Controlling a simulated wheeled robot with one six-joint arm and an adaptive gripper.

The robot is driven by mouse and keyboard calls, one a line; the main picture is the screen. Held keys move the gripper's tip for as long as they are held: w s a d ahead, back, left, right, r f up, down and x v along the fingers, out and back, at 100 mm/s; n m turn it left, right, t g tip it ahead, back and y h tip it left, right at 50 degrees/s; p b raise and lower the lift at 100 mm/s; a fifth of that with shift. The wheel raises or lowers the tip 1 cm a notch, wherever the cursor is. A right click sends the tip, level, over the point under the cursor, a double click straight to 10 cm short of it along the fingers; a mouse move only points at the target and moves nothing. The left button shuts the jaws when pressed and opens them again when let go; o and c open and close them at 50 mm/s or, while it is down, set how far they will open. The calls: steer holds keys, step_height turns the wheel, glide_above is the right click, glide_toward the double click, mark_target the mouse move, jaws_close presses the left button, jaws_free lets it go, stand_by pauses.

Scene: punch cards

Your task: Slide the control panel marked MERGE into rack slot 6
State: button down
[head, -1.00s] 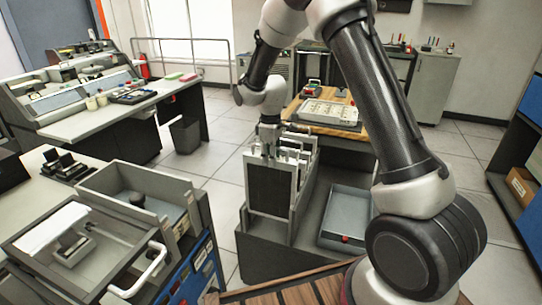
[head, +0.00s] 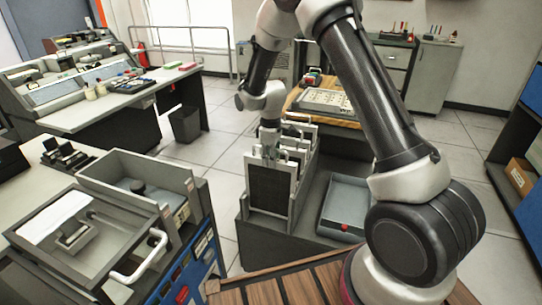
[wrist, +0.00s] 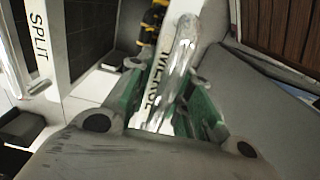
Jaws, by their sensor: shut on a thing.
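My gripper (head: 268,148) is low over the front end of the rack (head: 308,172), at the top of a dark-faced panel with a light frame. In the wrist view, its green-padded fingers (wrist: 165,85) are closed around a shiny grey handle. The white edge of the MERGE panel (wrist: 150,82) shows beside that handle, its lettering partly covered. The SPLIT panel (wrist: 40,50) stands apart to the left in the wrist view. Several light panel frames stand behind my gripper in the rack. No slot numbers are readable, and the MERGE panel's lower edge is hidden.
A grey tray (head: 343,210) with a red item lies right of the rack. A wooden table (head: 350,122) is behind it. Floor is clear between cabinet and rack.

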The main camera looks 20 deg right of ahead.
steer(key=shift+f, duration=0.35)
stand_by(0.3)
steer(key=shift+f, duration=1.2)
steer(key=c, duration=1.4)
jaws_free()
steer(key=shift+o, duration=1)
steer(key=shift+s+f, duration=0.1)
step_height(320, 180, up, 12)
steer(key=shift+r, duration=0.1)
